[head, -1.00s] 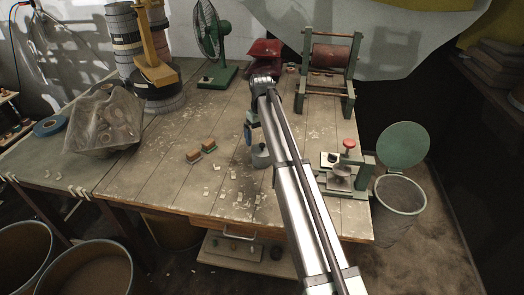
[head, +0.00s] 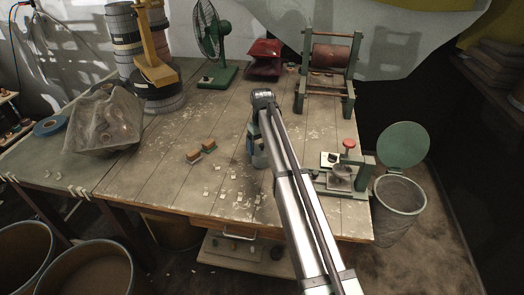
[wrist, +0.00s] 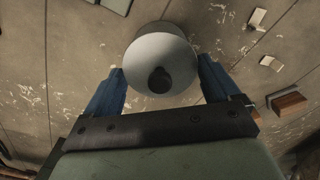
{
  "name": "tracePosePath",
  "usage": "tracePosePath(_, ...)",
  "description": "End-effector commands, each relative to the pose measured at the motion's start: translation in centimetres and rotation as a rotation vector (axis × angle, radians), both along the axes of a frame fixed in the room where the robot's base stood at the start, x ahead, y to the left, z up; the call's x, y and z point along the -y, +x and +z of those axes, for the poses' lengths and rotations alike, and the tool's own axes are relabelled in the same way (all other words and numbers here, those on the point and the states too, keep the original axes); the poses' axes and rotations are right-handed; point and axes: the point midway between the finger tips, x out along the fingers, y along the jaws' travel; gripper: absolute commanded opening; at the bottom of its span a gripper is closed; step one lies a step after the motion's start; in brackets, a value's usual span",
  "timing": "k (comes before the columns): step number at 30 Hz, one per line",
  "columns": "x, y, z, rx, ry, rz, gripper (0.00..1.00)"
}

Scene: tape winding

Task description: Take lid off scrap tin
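The scrap tin (head: 260,161) stands on the workbench, a small grey tin partly hidden behind my gripper in the head view. In the wrist view its round pale lid (wrist: 147,48) is on it, with a dark round knob (wrist: 160,80) on top. My gripper (wrist: 160,66) is open, with one blue finger left of the lid and one right of it. The fingers look apart from the knob, with a gap on both sides. In the head view my gripper (head: 252,140) points down at the tin; its fingertips are hard to make out there.
Two small brown-topped blocks (head: 201,152) and several pale scraps lie left of the tin. A press-like device (head: 342,178) stands right, a winding frame (head: 329,75) behind, and a green fan (head: 211,45) at the back. A mesh bin (head: 399,194) stands beside the bench.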

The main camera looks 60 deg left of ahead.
Motion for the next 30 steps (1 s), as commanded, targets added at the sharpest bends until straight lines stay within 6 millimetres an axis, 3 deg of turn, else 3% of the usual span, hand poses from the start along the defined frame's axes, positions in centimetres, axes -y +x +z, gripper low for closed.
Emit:
tracePosePath(4,0.0,0.0,0.0,0.000,0.000,0.000,0.60)
tracePosePath(14,0.0,0.0,0.7,0.000,0.001,0.000,0.60)
tracePosePath(30,0.0,0.0,8.9,0.000,0.000,0.000,0.60)
